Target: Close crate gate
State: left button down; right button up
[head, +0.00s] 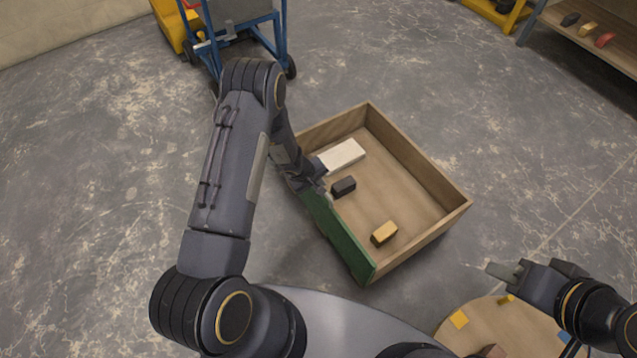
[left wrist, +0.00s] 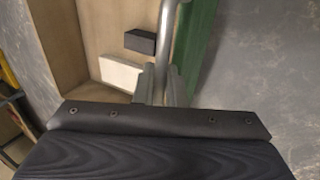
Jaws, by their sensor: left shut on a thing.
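The wooden crate (head: 420,234) stands on the floor right of my left arm. Its green gate (head: 345,243) stands along the crate's near-left side; it also shows in the left wrist view (left wrist: 194,50). My left gripper (left wrist: 158,82) is shut on the gate's metal handle (left wrist: 169,30), at the gate's far end. My forearm hides that end in the head view, so I cannot tell whether the gate is flush there. My right gripper (head: 503,273) is at the lower right, away from the crate; its jaw opening is unclear.
Inside the crate lie a white block (head: 342,156), a black block (head: 344,186) and a yellow block (head: 384,233). A round wooden surface (head: 450,335) is under my right gripper. A blue-framed cart (head: 282,40) stands behind; a shelf (head: 570,40) is at upper right.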

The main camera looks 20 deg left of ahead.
pick_arm(q)
jog(key=shift+w+d, duration=0.15)
jog(key=shift+d, duration=0.1)
jog(key=c, duration=1.6)
grip_release()
jog(key=shift+w, duration=0.1)
jog(key=p+v, duration=0.1)
jog(key=v, duration=0.6)
jog(key=shift+s+r, duration=0.2)
jog(key=shift+r, duration=0.15)
jog(key=shift+r, duration=0.1)
